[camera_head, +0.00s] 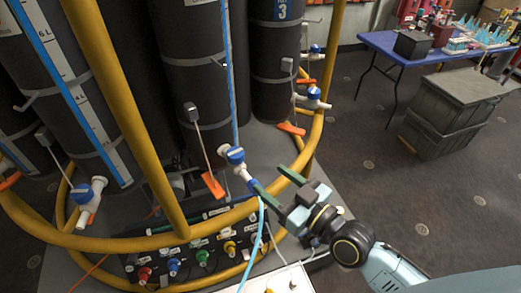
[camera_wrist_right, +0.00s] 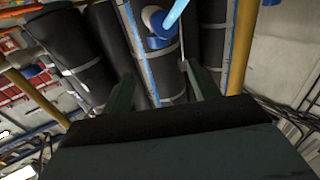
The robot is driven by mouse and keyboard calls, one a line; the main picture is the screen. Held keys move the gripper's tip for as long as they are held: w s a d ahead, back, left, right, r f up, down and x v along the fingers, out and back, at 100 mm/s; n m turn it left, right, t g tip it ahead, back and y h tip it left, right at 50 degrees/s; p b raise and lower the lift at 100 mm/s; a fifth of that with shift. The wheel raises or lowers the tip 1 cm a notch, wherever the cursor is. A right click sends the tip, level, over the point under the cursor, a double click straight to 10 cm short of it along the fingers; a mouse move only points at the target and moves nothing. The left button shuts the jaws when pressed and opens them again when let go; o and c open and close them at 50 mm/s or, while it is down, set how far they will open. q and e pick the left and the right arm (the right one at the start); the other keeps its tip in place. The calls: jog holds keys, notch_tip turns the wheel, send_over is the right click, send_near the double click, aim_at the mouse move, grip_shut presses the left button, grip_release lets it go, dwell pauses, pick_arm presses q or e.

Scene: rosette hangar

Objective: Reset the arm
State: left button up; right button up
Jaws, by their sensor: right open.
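My right gripper (camera_head: 268,177) reaches in from the lower right, its dark green fingers spread apart. It is open with nothing between the fingers. Its left finger lies close to a white valve (camera_head: 236,155) with a blue knob, and I cannot tell if they touch. A light blue hose (camera_head: 260,235) hangs from the valve's lower end. In the right wrist view the open gripper (camera_wrist_right: 157,70) points towards dark cylinders, with a white and blue fitting (camera_wrist_right: 158,22) beyond the fingertips. My left gripper is not in view.
Tall black cylinders (camera_head: 190,75) stand behind yellow rails (camera_head: 125,95). Below is a panel with several coloured connectors (camera_head: 203,256). Orange levers (camera_head: 213,184) hang near the valves. A blue table (camera_head: 385,42) and grey crates (camera_head: 460,100) stand at the upper right, with open floor before them.

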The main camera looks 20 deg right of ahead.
jog(key=s+a+f+g+h, duration=0.2)
jog(key=s+f+g, duration=0.4)
jog(key=s+d+f+m+g+h, duration=0.4)
jog(key=s+d+g, duration=0.3)
jog(key=s, duration=0.4)
notch_tip(320, 180, down, 27)
jog(key=s+n+g+h+b, duration=0.1)
jog(key=b, duration=0.2)
jog(key=s+d+f+g+b, duration=0.1)
jog(key=s+d+f+b, duration=0.2)
jog(key=s+f, duration=1.4)
notch_tip(320, 180, down, 2)
jog(key=shift+s+f+h, duration=0.1)
jog(key=shift+s+h, duration=0.05)
jog(key=shift+h, duration=0.15)
